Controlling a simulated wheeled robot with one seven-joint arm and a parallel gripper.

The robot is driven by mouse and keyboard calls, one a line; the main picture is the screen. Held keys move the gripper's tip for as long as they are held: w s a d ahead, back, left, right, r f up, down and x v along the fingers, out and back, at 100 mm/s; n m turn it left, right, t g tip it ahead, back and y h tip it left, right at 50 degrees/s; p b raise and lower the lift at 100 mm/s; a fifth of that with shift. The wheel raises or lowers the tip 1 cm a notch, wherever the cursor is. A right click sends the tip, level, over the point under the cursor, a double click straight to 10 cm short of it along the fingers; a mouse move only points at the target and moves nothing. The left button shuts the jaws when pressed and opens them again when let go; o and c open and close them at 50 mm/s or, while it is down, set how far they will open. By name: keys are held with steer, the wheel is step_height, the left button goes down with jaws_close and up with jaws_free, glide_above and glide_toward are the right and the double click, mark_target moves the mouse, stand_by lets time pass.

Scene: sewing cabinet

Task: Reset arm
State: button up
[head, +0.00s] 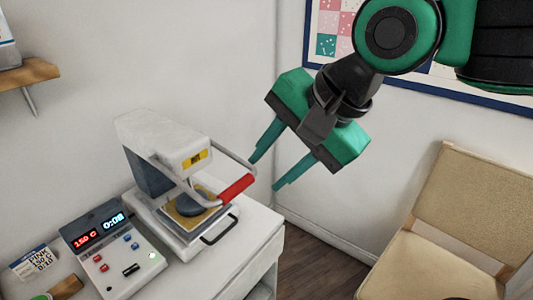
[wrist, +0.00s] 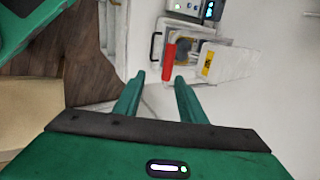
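My green gripper (head: 264,172) hangs in the air at the upper middle of the head view, right of and above the heat press. Its two fingers are apart with nothing between them; in the wrist view the fingers (wrist: 160,78) also stand apart and empty. The white heat press (head: 165,140) stands on the white cabinet (head: 250,245). Its red handle (head: 236,188) is lowered at the front, and a dark round piece shows on the yellowish pad under the head. The gripper is not touching the handle.
A control box (head: 112,250) with lit displays reading 150 C and 0:08 sits left of the press. A small label card (head: 35,262) lies further left. A beige chair (head: 450,220) stands at right. A wooden shelf (head: 28,72) is at upper left.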

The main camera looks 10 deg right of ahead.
steer(key=w+d+f+g+h, duration=0.15)
steer(key=d+f, duration=0.25)
steer(key=d, duration=0.6)
steer(key=w+d+f+t+h, duration=0.15)
steer(key=d+f, duration=0.25)
steer(key=d, duration=0.5)
steer(key=s+d+f+g, duration=0.1)
steer(key=s+d+f, duration=0.2)
steer(key=s+d, duration=0.1)
steer(key=s+d+f+n+g+h, duration=0.1)
steer(key=s+d+f+g, duration=0.1)
steer(key=s+d, duration=0.2)
steer(key=s+d+f+n+g, duration=0.1)
steer(key=s+d+f, duration=0.2)
steer(key=d, duration=0.5)
steer(key=shift+s+d+f+g+h, duration=0.3)
steer(key=shift+s+g, duration=0.1)
steer(key=shift+s, duration=0.25)
steer(key=shift+w+f, duration=0.2)
steer(key=shift+w, duration=0.5)
